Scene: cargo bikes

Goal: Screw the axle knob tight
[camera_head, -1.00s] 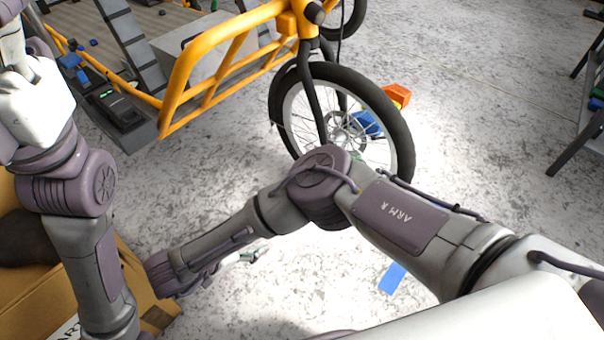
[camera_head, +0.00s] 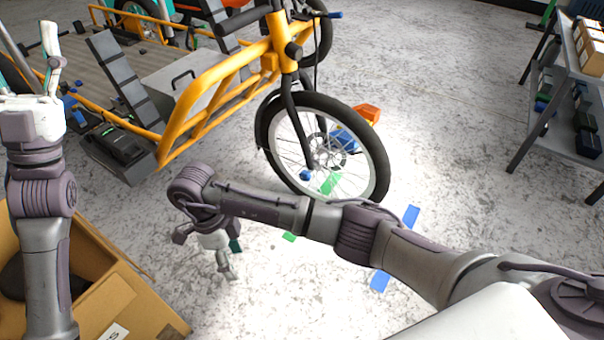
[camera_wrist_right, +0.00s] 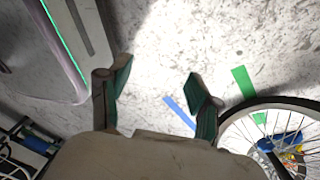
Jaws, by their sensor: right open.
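The orange cargo bike's front wheel (camera_head: 325,150) stands upright in the middle of the head view. A small blue knob-like piece (camera_head: 305,175) shows at its lower left, near the hub; I cannot tell whether it is seated on the axle. My right gripper (camera_head: 234,262) is to the left of the wheel, apart from it, pointing down over the floor. In the right wrist view my right gripper (camera_wrist_right: 157,88) is open and empty, with the wheel (camera_wrist_right: 275,125) at the lower right. My left gripper (camera_head: 50,62) is raised at the far left, its jaw gap unclear.
A cardboard box (camera_head: 135,305) stands at the lower left. A grey shelf (camera_head: 560,115) with boxes stands at the right. Blue tape (camera_head: 380,281) and green tape (camera_head: 331,183) mark the floor. Blue and orange items lie behind the wheel.

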